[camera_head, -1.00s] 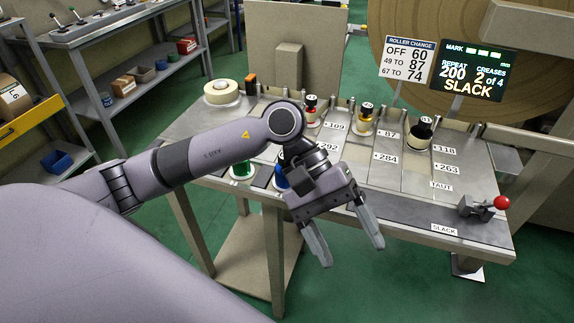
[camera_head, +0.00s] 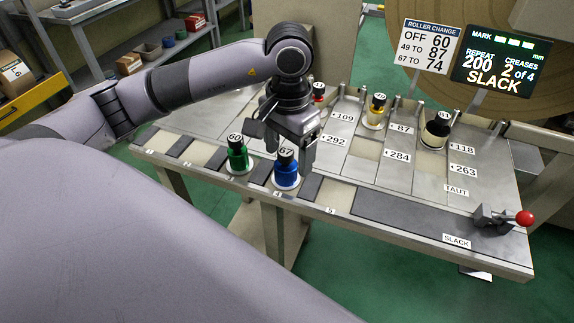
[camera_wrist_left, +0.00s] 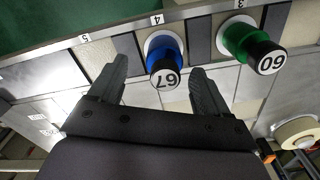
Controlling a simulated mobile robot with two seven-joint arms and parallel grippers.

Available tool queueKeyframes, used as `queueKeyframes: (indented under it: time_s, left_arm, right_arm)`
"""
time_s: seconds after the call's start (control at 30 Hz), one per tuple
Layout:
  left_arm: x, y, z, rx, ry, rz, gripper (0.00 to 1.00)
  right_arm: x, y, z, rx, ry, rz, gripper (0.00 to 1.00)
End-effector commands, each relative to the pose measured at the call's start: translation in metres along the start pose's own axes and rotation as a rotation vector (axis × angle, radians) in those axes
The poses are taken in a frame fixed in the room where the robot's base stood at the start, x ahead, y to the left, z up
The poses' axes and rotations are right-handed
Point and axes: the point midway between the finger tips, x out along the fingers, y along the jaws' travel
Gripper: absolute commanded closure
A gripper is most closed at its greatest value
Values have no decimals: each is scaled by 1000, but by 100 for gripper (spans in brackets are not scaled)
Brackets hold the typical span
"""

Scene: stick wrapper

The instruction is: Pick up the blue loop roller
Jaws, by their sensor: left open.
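The blue loop roller (camera_head: 287,176), with a black top labelled 67, stands upright on a white disc at slot 4 of the bench's front edge. It also shows in the wrist view (camera_wrist_left: 162,53). My left gripper (camera_head: 289,152) points down just above and behind it, partly overlapping its top in the head view. In the wrist view the left gripper's fingers (camera_wrist_left: 158,78) are spread apart, with the roller's top showing between and beyond them. The gripper is empty. My right gripper is not in view.
A green roller (camera_head: 238,160) labelled 60 stands close to the left of the blue one. Yellow-banded (camera_head: 375,115) and black-topped (camera_head: 436,130) rollers stand farther back. A red-knobbed lever (camera_head: 523,218) is at the right. The front strip beside slot 5 is clear.

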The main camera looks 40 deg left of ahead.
Motion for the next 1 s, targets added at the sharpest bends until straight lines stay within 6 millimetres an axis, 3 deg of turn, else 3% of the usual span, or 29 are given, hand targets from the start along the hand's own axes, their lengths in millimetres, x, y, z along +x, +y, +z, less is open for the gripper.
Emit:
queueKeyframes:
  time_s: [0.3,0.57,0.77,1.0]
  left_arm:
    - [39,-5,1,-1,-2,1,23]
    - [42,-5,1,-1,0,1,23]
    - [42,-5,1,-1,0,1,84]
    - [42,-5,1,-1,1,1,85]
  right_arm:
    - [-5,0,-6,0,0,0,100]
    - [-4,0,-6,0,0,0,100]
    - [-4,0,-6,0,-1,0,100]
    - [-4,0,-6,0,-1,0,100]
